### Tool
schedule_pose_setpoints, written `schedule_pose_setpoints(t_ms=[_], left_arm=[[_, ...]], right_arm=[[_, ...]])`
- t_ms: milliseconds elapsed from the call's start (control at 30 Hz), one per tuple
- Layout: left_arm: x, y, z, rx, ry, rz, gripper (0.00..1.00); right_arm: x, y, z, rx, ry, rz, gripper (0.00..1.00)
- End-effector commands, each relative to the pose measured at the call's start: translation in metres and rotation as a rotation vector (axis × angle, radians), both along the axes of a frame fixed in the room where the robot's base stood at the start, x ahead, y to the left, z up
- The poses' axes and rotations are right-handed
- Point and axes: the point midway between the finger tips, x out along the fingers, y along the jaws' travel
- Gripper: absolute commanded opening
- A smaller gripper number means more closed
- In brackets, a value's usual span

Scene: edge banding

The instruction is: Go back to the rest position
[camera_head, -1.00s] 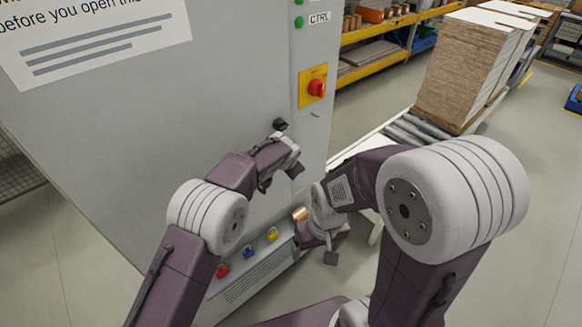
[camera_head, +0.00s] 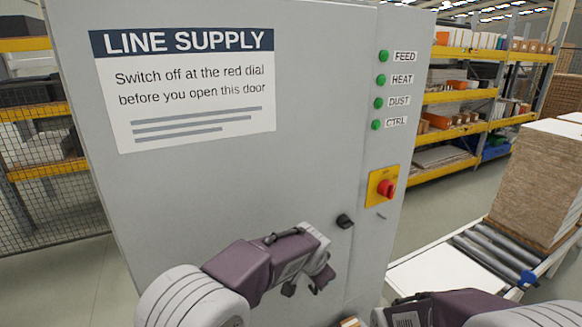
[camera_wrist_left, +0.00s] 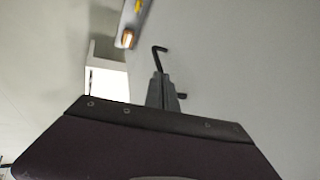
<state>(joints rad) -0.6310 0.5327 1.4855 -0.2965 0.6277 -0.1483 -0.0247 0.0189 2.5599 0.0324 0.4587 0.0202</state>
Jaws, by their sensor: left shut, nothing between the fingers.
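My left gripper (camera_head: 303,288) is in front of the grey cabinet door (camera_head: 230,200), below and left of the black door knob (camera_head: 345,221). Its fingers are together and empty. The left wrist view shows the gripper (camera_wrist_left: 160,92) from behind, with a thin black hooked piece (camera_wrist_left: 160,56) just past its tips; what that piece belongs to is unclear. My right arm (camera_head: 440,311) shows only in part at the bottom right of the head view. Its gripper is out of the picture.
The cabinet carries a LINE SUPPLY sign (camera_head: 185,90), green lamps (camera_head: 380,80) and a red dial (camera_head: 386,188) on a yellow plate. A roller conveyor (camera_head: 490,255) with stacked boards (camera_head: 540,185) stands right. Shelves (camera_head: 465,90) and a mesh fence (camera_head: 45,190) stand behind.

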Motion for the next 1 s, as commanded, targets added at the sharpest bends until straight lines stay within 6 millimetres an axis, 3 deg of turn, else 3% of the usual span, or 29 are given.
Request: schedule_pose_setpoints(t_ms=[33,100,167,200,333,400,533,1000], left_arm=[[-0.009,0.047,-0.019,-0.01,0.057,0.104,0.0],[-0.032,0.106,-0.04,-0.035,0.14,0.254,0.0],[-0.06,0.152,-0.059,-0.062,0.208,0.388,0.0],[-0.082,0.178,-0.07,-0.078,0.252,0.477,0.0],[-0.155,0.24,-0.101,-0.134,0.367,0.736,0.0],[-0.188,0.257,-0.113,-0.156,0.41,0.839,0.0],[-0.223,0.271,-0.124,-0.179,0.454,0.946,0.0],[-0.229,0.272,-0.125,-0.181,0.463,0.961,0.0]], right_arm=[[0.0,0.0,-0.009,0.0,0.0,0.0,0.85],[0.0,0.0,-0.014,0.0,0.0,0.0,0.85],[0.0,0.0,-0.019,0.0,0.0,0.0,0.85],[0.0,0.0,-0.022,0.0,0.0,0.0,0.85],[0.0,0.0,-0.029,0.0,0.0,0.0,0.85],[0.0,0.0,-0.031,0.0,0.0,0.0,0.85],[0.0,0.0,-0.033,0.0,0.0,0.0,0.85],[0.0,0.0,-0.032,0.0,0.0,0.0,0.85]])
